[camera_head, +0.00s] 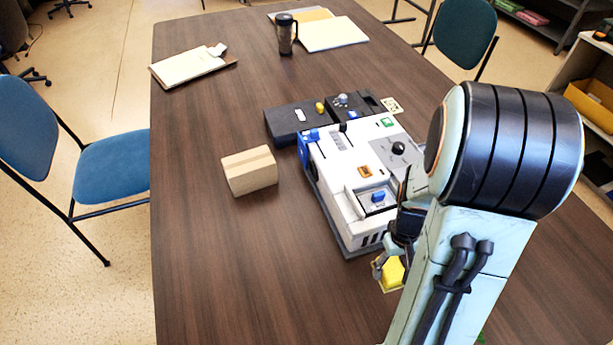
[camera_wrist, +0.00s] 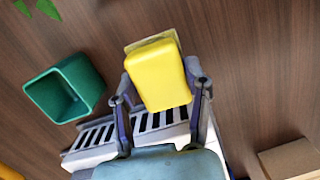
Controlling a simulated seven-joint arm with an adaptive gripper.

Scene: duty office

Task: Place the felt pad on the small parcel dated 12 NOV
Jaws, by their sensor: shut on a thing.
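My gripper (camera_wrist: 158,82) is shut on a yellow block (camera_wrist: 158,88) with rounded edges and a thin beige layer at its far end. I cannot tell for sure whether this is the felt pad. In the head view the yellow block (camera_head: 390,276) shows low beside the arm, in front of the white machine and partly hidden by my gripper (camera_head: 384,258). A small brown cardboard parcel (camera_head: 250,172) sits on the table left of the machine, apart from the gripper. Its corner shows in the wrist view (camera_wrist: 290,160). No date is readable on it.
The white machine (camera_head: 350,165) stands between the parcel and my arm. Black trays (camera_head: 290,122) with small items lie behind it. A green open container (camera_wrist: 62,90) stands near the gripper. A clipboard (camera_head: 190,66), tumbler (camera_head: 285,36) and folders lie farther back. The table's left front is clear.

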